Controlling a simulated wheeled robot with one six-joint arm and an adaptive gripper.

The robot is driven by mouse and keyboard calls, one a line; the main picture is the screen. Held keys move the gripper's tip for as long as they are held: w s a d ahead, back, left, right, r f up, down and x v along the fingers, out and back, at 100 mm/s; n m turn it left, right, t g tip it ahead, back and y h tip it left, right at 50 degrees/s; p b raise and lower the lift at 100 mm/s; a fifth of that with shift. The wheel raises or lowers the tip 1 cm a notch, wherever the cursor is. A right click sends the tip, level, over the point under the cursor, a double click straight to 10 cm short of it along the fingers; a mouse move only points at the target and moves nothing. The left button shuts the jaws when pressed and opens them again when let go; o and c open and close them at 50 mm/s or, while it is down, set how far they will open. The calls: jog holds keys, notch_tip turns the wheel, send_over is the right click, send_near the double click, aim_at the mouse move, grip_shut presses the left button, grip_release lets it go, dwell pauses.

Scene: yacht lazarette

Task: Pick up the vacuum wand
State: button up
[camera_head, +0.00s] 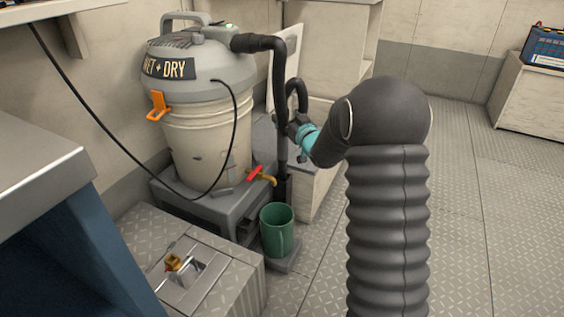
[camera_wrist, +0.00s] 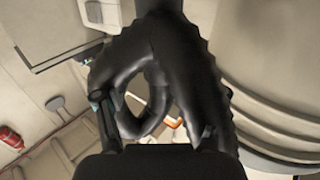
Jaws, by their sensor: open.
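The vacuum wand (camera_head: 281,165) is a dark upright tube beside the wet-and-dry vacuum (camera_head: 202,115), its foot low behind the green mug. A black hose (camera_head: 262,43) runs from the vacuum's top and bends down there; another loop stands just right of it. My gripper (camera_head: 290,128), dark behind a teal band, is open at the wand's mid-height, very close to it. In the wrist view black ribbed hose (camera_wrist: 165,45) curls between and beyond my open fingers (camera_wrist: 155,118). I cannot tell whether the wand itself is between them or touching.
A green mug (camera_head: 277,231) stands on a low plate under a brass tap with a red handle (camera_head: 255,172). The vacuum stands on a grey stand (camera_head: 215,205). A blue-sided bench (camera_head: 55,240) fills the lower left. The floor (camera_head: 465,200) at right is clear.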

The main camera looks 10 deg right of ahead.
jog(key=x, duration=0.3)
jog(key=shift+w+a+r, duration=0.1)
jog(key=c, duration=1.2)
jog(key=shift+c, duration=0.2)
jog(key=shift+r, duration=0.1)
notch_tip(320, 180, up, 28)
jog(key=p, duration=0.7)
